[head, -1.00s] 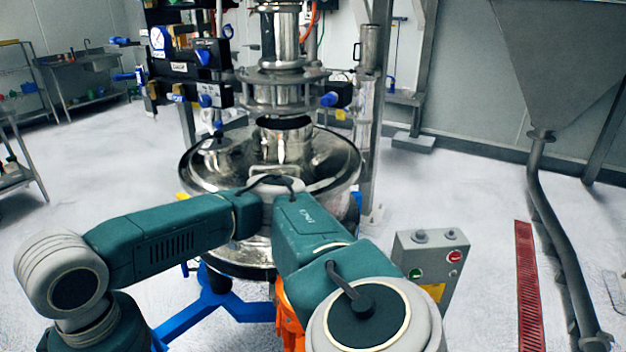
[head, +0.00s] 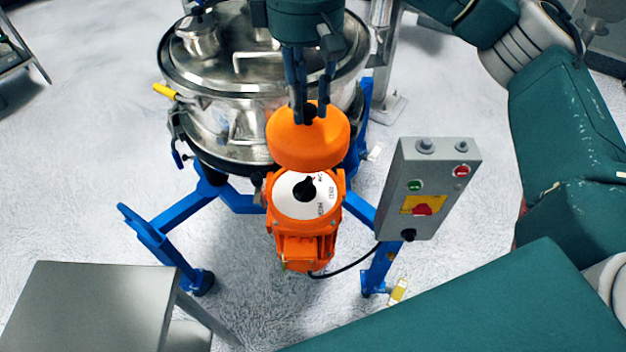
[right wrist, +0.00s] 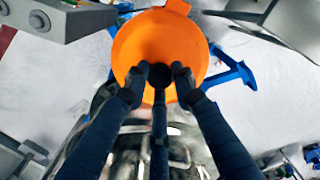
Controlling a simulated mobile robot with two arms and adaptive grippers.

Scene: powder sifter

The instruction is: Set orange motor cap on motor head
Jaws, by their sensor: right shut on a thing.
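The orange motor cap (head: 308,143) is a round dome with a black knob on top. My right gripper (head: 310,112) comes down from above and is shut on the cap's knob. In the right wrist view, the fingers (right wrist: 158,80) close around the dark knob at the middle of the orange cap (right wrist: 135,45). The orange motor head (head: 305,222), with a white round top face and a black shaft, is just in front of the cap in the head view. The cap hides its far edge; I cannot tell if they touch. My left gripper is not in view.
The steel sifter drum (head: 225,75) stands behind on a blue frame (head: 180,222). A grey control box (head: 430,190) with buttons stands right of the motor. A bare steel table (head: 95,305) is at the lower left. The floor between is clear.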

